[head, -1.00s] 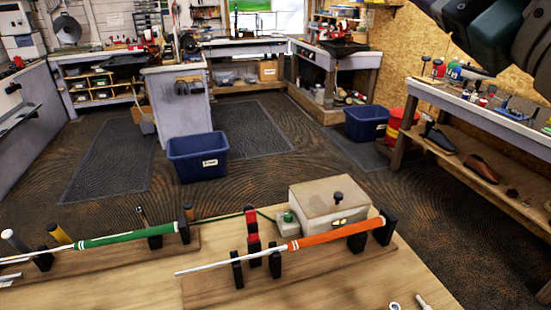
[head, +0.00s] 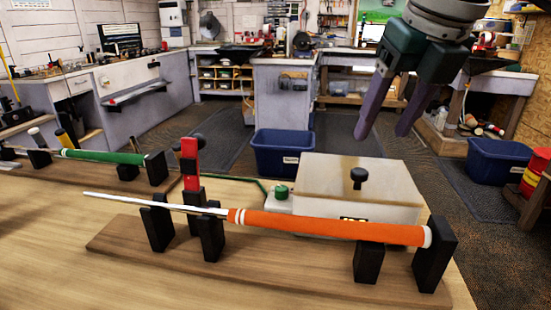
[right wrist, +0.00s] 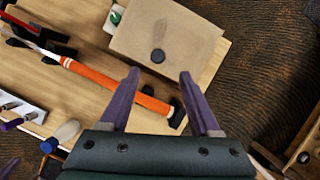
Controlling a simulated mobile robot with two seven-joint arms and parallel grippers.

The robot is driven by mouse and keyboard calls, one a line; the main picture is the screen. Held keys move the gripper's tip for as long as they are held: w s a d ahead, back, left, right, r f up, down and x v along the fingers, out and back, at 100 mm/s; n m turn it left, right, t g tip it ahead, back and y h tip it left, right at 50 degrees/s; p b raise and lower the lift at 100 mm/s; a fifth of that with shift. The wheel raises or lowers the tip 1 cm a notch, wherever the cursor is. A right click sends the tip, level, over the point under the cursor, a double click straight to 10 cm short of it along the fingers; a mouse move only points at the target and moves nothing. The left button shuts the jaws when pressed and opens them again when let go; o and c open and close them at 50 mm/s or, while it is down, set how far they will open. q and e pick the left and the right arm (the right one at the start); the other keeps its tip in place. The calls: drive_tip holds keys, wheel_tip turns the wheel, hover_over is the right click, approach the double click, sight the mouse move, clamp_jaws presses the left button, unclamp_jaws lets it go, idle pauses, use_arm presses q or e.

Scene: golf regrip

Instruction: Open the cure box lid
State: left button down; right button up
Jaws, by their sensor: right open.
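The cure box (head: 400,213) is a pale box behind the orange-gripped club on the workbench. Its tan lid (head: 310,172) lies shut on top, with a black knob (head: 358,177) near its middle. The box also shows at the top of the right wrist view, with the lid (right wrist: 185,35) and knob (right wrist: 158,55).
A club with an orange grip (head: 330,226) rests on black supports in front of the box. A green-gripped club (head: 100,156) lies at the left. A red and black post (head: 189,165) stands left of the box. A green button (head: 281,191) sits beside it.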

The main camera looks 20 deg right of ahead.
sight(360, 171)
drive_tip(key=x, duration=0.8)
drive_tip(key=shift+a+f, duration=0.2)
drive_tip(key=shift+f, duration=0.2)
clamp_jaws()
idle(0.9)
